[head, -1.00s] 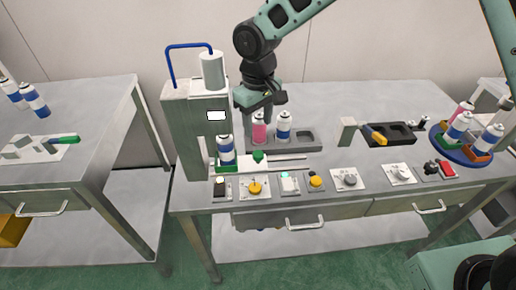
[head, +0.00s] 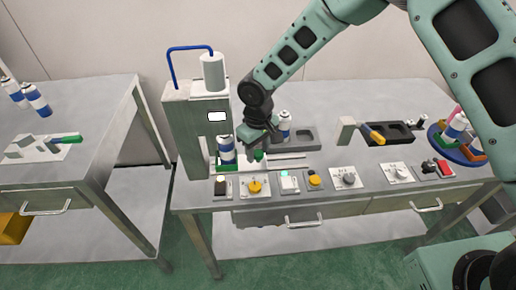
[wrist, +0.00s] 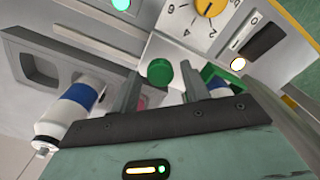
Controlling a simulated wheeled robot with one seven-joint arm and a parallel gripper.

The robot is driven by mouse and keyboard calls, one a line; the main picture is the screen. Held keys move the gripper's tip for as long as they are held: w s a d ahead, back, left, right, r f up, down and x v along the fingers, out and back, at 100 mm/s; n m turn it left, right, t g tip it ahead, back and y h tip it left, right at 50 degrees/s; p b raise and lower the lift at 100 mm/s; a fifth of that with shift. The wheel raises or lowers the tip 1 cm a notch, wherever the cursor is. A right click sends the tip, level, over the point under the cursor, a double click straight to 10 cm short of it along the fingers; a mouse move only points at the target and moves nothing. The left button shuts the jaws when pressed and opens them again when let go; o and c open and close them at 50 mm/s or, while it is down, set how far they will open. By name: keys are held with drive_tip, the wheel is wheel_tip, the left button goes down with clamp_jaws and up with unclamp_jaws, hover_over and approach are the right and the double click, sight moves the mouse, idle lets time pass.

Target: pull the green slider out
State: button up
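The green slider (head: 229,168) sits at the foot of the grey crimping press (head: 188,130), with a blue-and-white can (head: 226,148) standing on it. Its round green knob (head: 259,156) is on the right, and it shows in the wrist view (wrist: 160,72) between my fingertips. Part of the slider's green body (wrist: 211,73) shows beside the right finger there. My gripper (head: 256,147) is open and pointed down at the knob, with a finger on each side. I cannot tell whether either finger touches it.
A row of control panels, one with a yellow dial (head: 255,187), lines the front edge. A grey tray (head: 305,137) with a blue-and-white can (head: 284,125) is behind my gripper. A dark tray (head: 390,133) and a blue round stand (head: 448,150) are to the right.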

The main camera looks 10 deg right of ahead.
clamp_jaws()
drive_tip(key=d, duration=1.2)
drive_tip(key=shift+d, duration=0.2)
drive_tip(key=shift+o, duration=1.2)
unclamp_jaws()
drive_tip(key=shift+d, duration=0.1)
drive_tip(key=shift+r, duration=0.15)
wheel_tip(320, 180, up, 17)
drive_tip(key=b, duration=0.1)
